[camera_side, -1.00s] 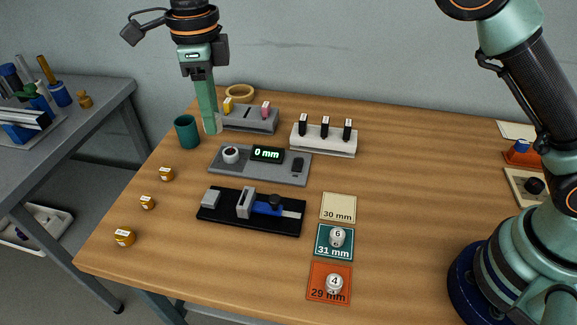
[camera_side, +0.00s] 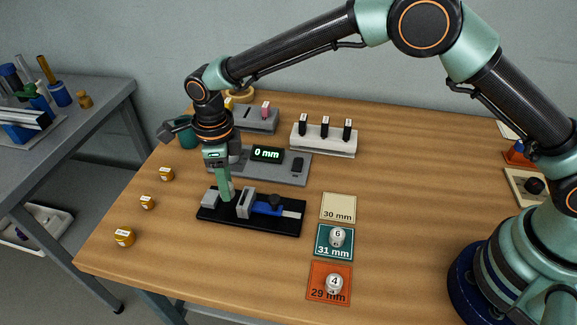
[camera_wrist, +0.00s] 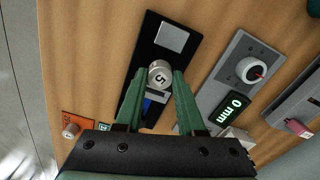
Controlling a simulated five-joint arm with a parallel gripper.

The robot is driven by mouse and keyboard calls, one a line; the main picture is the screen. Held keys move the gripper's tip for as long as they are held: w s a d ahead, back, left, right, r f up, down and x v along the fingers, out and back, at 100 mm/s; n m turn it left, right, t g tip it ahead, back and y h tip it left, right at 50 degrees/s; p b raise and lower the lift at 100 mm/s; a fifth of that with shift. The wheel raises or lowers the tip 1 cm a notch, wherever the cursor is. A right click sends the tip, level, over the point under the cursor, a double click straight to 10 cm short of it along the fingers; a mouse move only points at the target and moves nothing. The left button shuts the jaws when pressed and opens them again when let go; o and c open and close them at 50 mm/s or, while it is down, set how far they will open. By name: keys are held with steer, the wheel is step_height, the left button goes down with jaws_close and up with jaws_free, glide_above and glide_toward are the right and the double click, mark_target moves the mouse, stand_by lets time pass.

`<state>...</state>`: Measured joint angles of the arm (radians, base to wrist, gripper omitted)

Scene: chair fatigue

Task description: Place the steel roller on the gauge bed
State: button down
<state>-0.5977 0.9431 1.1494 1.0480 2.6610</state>
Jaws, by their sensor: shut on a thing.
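The steel roller (camera_wrist: 160,74), marked 5, sits between the fingertips of my gripper (camera_wrist: 159,80) in the wrist view. In the side view my gripper (camera_side: 225,192) points down at the gap between the grey end block (camera_side: 210,198) and the upright grey jaw (camera_side: 244,203). These stand on the black gauge bed (camera_side: 272,227), which also carries a blue slide (camera_side: 266,209). My finger mostly hides the roller in the side view. I cannot tell whether the roller touches the bed. The bed also shows in the wrist view (camera_wrist: 150,55).
A grey unit (camera_side: 290,179) behind the bed shows 0 mm. Rollers marked 6 (camera_side: 337,237) and 4 (camera_side: 334,283) stand on the 31 mm and 29 mm cards. The 30 mm card (camera_side: 338,204) is bare. Yellow-brown pots (camera_side: 124,237) stand at left. The table's right middle is clear.

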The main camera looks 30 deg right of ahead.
steer(key=shift+f, duration=1.45)
steer(key=shift+f, duration=0.2)
steer(key=c, duration=0.5)
jaws_free()
steer(key=shift+r, duration=0.1)
